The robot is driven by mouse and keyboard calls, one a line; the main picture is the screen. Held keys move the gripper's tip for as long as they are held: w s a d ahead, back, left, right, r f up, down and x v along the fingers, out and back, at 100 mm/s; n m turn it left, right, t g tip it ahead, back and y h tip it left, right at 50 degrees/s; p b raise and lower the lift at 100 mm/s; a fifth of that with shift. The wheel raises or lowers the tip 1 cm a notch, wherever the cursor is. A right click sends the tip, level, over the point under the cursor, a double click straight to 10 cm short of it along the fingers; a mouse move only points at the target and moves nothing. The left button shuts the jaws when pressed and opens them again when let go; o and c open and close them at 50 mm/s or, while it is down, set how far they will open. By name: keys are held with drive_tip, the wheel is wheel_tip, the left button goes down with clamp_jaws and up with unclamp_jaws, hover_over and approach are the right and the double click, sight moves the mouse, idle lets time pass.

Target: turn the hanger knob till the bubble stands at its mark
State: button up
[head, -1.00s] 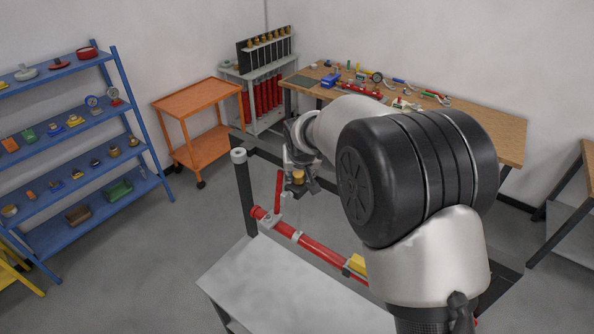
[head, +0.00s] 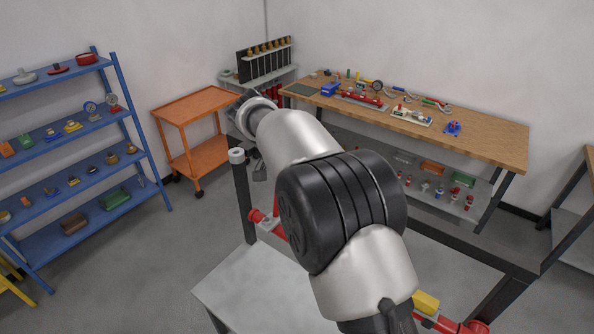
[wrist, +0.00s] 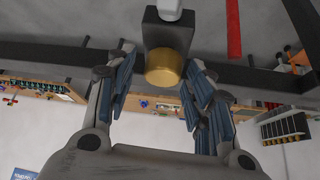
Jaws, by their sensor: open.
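The brass knob (wrist: 163,68) sits under a black hanger block (wrist: 168,32) with a pale rod above it in the wrist view. My gripper (wrist: 160,62) is open, one finger on each side of the knob in that picture. Gaps show on both sides; I cannot tell how deep the knob sits between the fingers. In the head view my arm hides the knob and most of the gripper. A red pipe (head: 257,216) runs behind my arm. A yellow block (head: 426,302), possibly the level, sits near its right end; no bubble can be made out.
A dark frame with a post (head: 243,200) surrounds the pipe, above a grey bench top (head: 240,285). Behind stand a wooden workbench (head: 480,140) with fittings, an orange cart (head: 190,103) and a blue shelf (head: 75,130). Open floor lies at the left.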

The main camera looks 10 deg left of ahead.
wheel_tip(320, 180, up, 7)
drive_tip(key=p, duration=0.4)
drive_tip(key=shift+p, duration=0.4)
drive_tip(key=shift+f, duration=0.1)
